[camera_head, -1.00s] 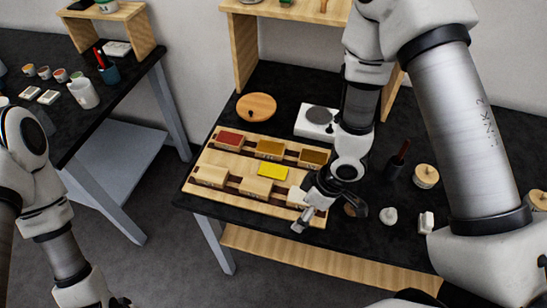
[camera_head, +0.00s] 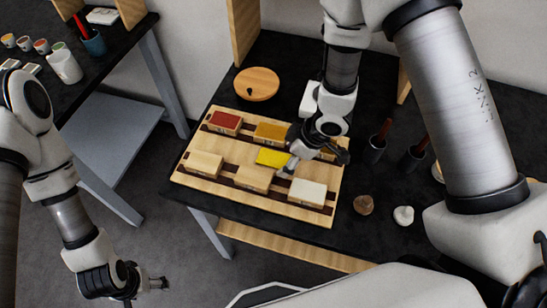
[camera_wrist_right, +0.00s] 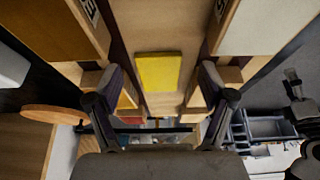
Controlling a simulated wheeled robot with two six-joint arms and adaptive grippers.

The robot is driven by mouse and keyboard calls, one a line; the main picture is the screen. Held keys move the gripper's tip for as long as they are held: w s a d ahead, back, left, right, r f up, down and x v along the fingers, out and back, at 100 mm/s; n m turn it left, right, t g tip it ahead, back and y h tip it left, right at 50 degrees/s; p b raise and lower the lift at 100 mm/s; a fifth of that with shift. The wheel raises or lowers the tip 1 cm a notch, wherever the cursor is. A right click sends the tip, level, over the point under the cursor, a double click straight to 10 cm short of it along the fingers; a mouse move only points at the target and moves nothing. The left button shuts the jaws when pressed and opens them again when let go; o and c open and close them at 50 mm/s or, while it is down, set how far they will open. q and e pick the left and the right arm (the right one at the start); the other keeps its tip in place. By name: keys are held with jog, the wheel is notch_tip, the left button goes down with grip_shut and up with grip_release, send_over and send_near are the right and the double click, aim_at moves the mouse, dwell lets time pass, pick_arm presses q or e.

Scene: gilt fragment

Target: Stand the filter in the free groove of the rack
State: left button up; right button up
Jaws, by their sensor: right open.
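The yellow filter (camera_head: 273,157) lies flat on the wooden rack (camera_head: 238,143), between its two rows of blocks. It also shows in the right wrist view (camera_wrist_right: 158,72). My right gripper (camera_head: 313,162) is open and empty, just right of the filter, and partly covers the right end of the back row. In the wrist view its fingers (camera_wrist_right: 160,80) stand apart, one on either side of the filter in the picture, not touching it. Dark grooves run along the rack. My left gripper (camera_head: 152,284) is low at the left, away from the table; its opening is unclear.
A red-topped block (camera_head: 225,122) and an orange-topped block (camera_head: 270,132) stand in the back row. A round wooden disc (camera_head: 257,84) lies behind.

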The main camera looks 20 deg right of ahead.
jog(key=shift+w+f, duration=0.35)
jog(key=shift+f, duration=0.1)
jog(key=shift+s+r, duration=0.15)
jog(key=shift+s, duration=0.15)
jog(key=c, duration=1)
jog(key=shift+c, duration=0.2)
